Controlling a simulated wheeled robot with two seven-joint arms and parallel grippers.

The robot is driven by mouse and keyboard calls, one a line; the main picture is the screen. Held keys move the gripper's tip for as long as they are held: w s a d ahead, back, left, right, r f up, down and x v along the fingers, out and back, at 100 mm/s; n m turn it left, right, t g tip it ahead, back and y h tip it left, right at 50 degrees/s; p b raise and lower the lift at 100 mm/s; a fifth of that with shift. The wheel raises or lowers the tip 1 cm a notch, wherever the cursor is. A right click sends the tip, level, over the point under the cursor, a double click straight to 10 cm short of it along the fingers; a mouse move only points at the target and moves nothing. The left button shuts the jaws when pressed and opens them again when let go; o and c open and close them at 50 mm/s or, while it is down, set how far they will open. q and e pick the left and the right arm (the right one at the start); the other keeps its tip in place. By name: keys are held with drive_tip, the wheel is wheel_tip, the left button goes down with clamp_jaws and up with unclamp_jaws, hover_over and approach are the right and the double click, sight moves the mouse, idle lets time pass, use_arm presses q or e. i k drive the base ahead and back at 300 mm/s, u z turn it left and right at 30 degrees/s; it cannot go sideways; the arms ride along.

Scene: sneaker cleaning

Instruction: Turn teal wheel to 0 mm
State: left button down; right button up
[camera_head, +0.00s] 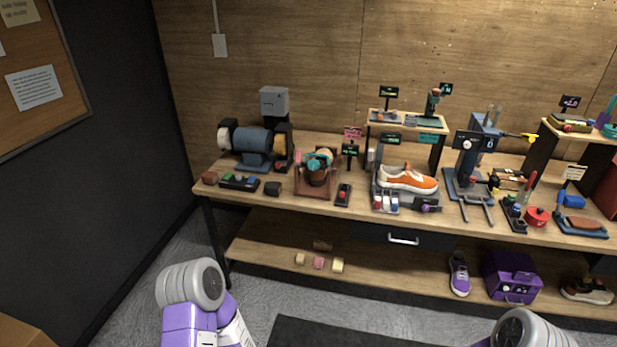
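A teal round part (319,158), possibly the teal wheel, sits on top of a reddish-brown device (318,188) at the left middle of the workbench. A dark post with a small green-lit display (350,151) stands just right of it; its reading is too small to make out. Other teal parts show on a small press (433,101) on the raised shelf and on a ring-shaped piece (609,131) at the far right. I cannot tell for certain which one is the teal wheel. Neither gripper is in view; only parts of my arms show at the bottom edge.
The wooden workbench (225,202) also holds a bench grinder (254,143), an orange sneaker (407,178), a blue-grey stand (467,160) and a red round tin (537,216). The lower shelf carries small blocks, a purple shoe (459,273) and a purple box (513,278). Floor space is open in front.

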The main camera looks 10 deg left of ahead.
sight(314, 165)
drive_tip(key=u, duration=0.55)
drive_tip(key=i, duration=0.5)
drive_tip(key=u, duration=0.6)
drive_tip(key=i, duration=0.8)
drive_tip(key=z, duration=0.4)
